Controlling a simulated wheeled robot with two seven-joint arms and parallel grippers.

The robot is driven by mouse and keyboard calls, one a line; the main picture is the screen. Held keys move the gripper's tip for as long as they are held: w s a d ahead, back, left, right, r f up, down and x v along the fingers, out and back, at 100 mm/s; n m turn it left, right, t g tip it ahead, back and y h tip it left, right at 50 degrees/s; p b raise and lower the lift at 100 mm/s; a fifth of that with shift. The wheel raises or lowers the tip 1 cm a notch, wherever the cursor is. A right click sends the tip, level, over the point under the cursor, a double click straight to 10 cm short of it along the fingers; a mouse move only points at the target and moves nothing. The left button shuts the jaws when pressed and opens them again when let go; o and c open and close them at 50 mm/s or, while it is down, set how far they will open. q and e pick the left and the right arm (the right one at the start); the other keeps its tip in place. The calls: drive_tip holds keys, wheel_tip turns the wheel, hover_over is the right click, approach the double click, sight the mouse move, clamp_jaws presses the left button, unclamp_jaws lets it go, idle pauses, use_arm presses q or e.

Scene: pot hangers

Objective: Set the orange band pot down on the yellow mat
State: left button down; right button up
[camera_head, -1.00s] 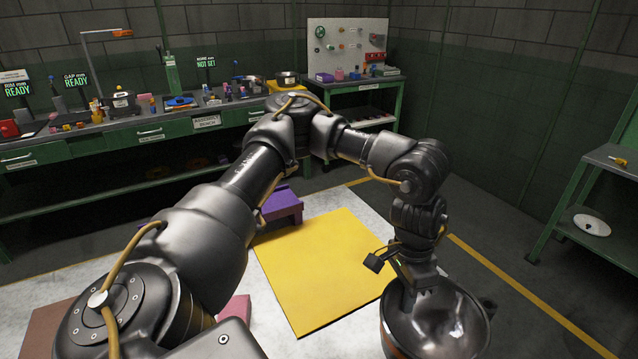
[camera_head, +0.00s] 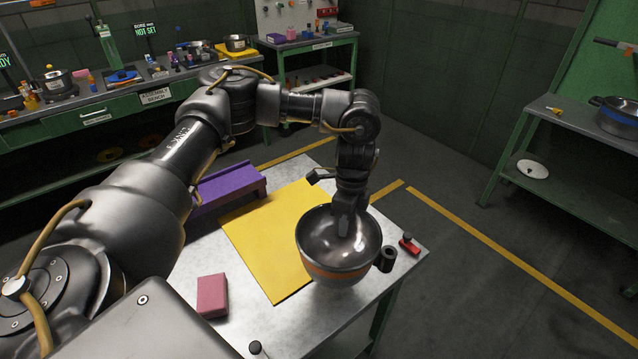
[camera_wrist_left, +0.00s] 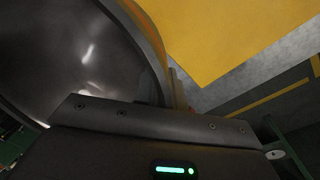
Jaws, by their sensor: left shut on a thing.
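The orange band pot (camera_head: 338,258) is a dark, shiny metal bowl shape with an orange stripe around its outside. It appears upright with its open top facing up. My left gripper (camera_head: 347,222) is shut on the pot's wall, with the fingertips partly lost against the dark interior. The yellow mat (camera_head: 262,235) lies flat on the metal table, and the pot overlaps its right side in the head view. I cannot tell how high the pot is above it. The left wrist view shows the pot's inside (camera_wrist_left: 75,50) and the mat (camera_wrist_left: 215,35) beyond its rim.
A purple block-like stand (camera_head: 228,188) is behind the mat. A pink block (camera_head: 212,295) lies left of the mat. A black cylinder (camera_head: 386,259) and a small red item (camera_head: 409,245) are close to the pot's right, near the table edge. The mat's left part is clear.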

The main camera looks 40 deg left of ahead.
use_arm(q)
drive_tip(key=w+a+r+m+y+p, duration=0.1)
drive_tip(key=w+a+m+p, duration=0.2)
drive_tip(key=a+m+p, duration=0.5)
drive_tip(key=a+m, duration=0.2)
drive_tip(key=m, duration=0.4)
drive_tip(key=shift+w+a+t+y, duration=0.25)
drive_tip(key=shift+w+t+y, duration=0.05)
drive_tip(key=shift+w, duration=0.1)
use_arm(e)
wheel_tip(320, 180, up, 9)
drive_tip(key=a, duration=0.2)
drive_tip(key=shift+f, duration=0.2)
use_arm(q)
drive_tip(key=shift+r, duration=0.1)
use_arm(e)
drive_tip(key=shift+d, duration=0.3)
use_arm(q)
drive_tip(key=shift+m, duration=0.4)
wheel_tip(320, 180, down, 5)
drive_tip(key=b, duration=0.3)
drive_tip(key=shift+w, duration=0.1)
drive_tip(key=shift+f+b, duration=0.9)
drive_tip(key=shift+f, duration=0.5)
use_arm(e)
drive_tip(key=f, duration=0.4)
drive_tip(key=shift+a+f, duration=0.2)
drive_tip(key=shift+f, duration=0.2)
